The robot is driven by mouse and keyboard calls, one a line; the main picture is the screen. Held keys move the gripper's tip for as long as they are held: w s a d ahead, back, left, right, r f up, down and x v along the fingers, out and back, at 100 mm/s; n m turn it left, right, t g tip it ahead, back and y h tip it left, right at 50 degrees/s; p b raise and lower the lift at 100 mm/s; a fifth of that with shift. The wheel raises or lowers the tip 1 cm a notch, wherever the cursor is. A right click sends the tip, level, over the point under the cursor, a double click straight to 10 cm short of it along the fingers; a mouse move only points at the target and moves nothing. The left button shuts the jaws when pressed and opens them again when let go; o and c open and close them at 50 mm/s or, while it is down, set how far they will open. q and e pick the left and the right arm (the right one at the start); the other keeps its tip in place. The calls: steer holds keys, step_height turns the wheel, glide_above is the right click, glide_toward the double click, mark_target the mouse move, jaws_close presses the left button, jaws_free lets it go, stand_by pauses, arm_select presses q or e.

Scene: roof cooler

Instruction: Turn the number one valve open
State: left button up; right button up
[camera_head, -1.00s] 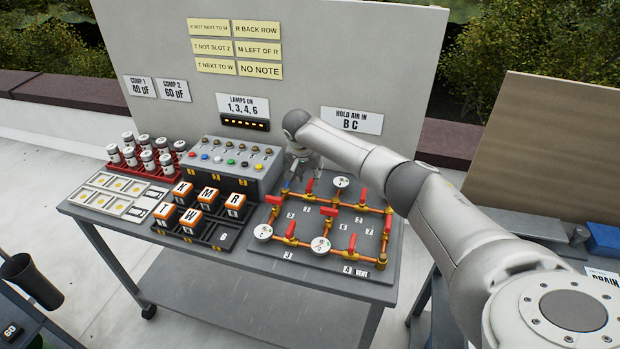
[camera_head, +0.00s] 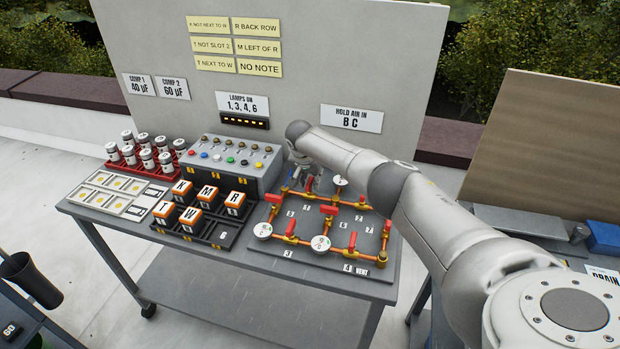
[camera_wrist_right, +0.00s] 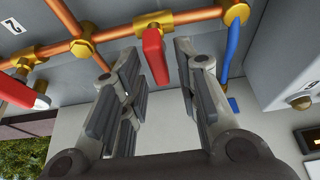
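The valve board (camera_head: 275,258) with copper pipes, red handles and white gauges lies on the right part of the grey table. My right gripper (camera_head: 306,177) is at the board's back left corner, partly hidden by my arm. In the right wrist view, my right gripper (camera_wrist_right: 157,58) is open, its fingers on either side of a red valve handle (camera_wrist_right: 154,52) on a brass fitting, with gaps on both sides. That handle's number is not visible; a "2" label (camera_wrist_right: 12,25) is by another red handle (camera_wrist_right: 18,92) to the left. My left gripper is not in view.
A grey switch box (camera_head: 232,160) stands left of the board, close to my right gripper. Lettered blocks (camera_head: 207,199) stand in a black tray in front of it. In the right wrist view, a blue hose (camera_wrist_right: 233,48) hangs beside the right finger. An upright panel (camera_head: 300,60) stands behind.

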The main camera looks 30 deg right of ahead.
steer(key=c, duration=0.5)
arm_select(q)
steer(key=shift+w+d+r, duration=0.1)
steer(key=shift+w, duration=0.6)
